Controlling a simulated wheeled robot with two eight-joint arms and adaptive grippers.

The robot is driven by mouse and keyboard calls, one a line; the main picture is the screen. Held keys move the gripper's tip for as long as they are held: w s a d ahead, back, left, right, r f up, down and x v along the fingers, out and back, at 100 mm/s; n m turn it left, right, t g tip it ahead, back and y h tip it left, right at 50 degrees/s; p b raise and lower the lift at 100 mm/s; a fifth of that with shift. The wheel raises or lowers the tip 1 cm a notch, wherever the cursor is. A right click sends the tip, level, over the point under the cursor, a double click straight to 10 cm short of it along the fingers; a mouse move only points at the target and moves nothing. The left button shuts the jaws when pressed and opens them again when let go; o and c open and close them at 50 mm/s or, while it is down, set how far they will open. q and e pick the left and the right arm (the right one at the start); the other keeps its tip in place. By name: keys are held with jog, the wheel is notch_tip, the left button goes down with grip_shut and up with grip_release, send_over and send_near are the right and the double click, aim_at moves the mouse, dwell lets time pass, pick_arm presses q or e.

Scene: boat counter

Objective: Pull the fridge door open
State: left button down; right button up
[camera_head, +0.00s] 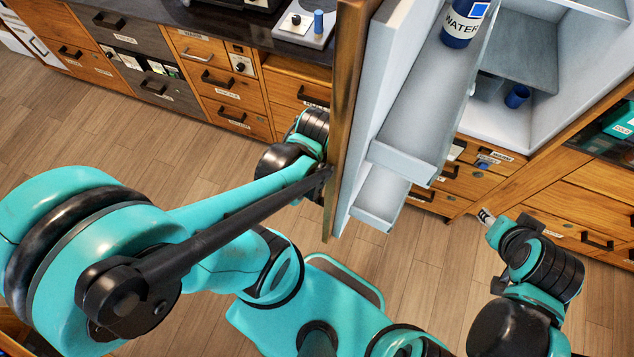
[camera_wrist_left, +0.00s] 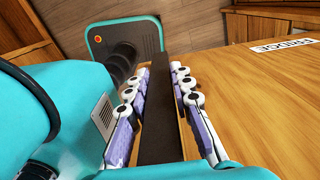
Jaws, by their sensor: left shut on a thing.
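The fridge door (camera_head: 345,110) stands wide open in the head view, with its wooden front at left and white shelves on its inner side. Behind it the white fridge interior (camera_head: 545,100) is exposed. In the left wrist view my left gripper (camera_wrist_left: 160,85) is shut on the dark bar handle (camera_wrist_left: 157,130), with a pad on each side. The wooden door face (camera_wrist_left: 265,100) there carries a "FRIDGE" label. In the head view the door hides the left fingertips. My right gripper (camera_head: 486,216) is at lower right, apart from the door; its fingers are too small to judge.
A water bottle (camera_head: 464,22) stands on a door shelf. A blue cup (camera_head: 517,96) is inside the fridge. Wooden drawers (camera_head: 225,85) line the back and right. Wooden floor (camera_head: 420,265) is clear below the door. My arm links fill the lower left.

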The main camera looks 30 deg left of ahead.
pick_arm(q)
jog(key=shift+a, duration=0.1)
dwell(0.3)
jog(key=c, duration=1.3)
grip_release()
jog(key=shift+r, duration=0.15)
notch_tip(320, 180, up, 12)
jog(key=shift+f, duration=0.1)
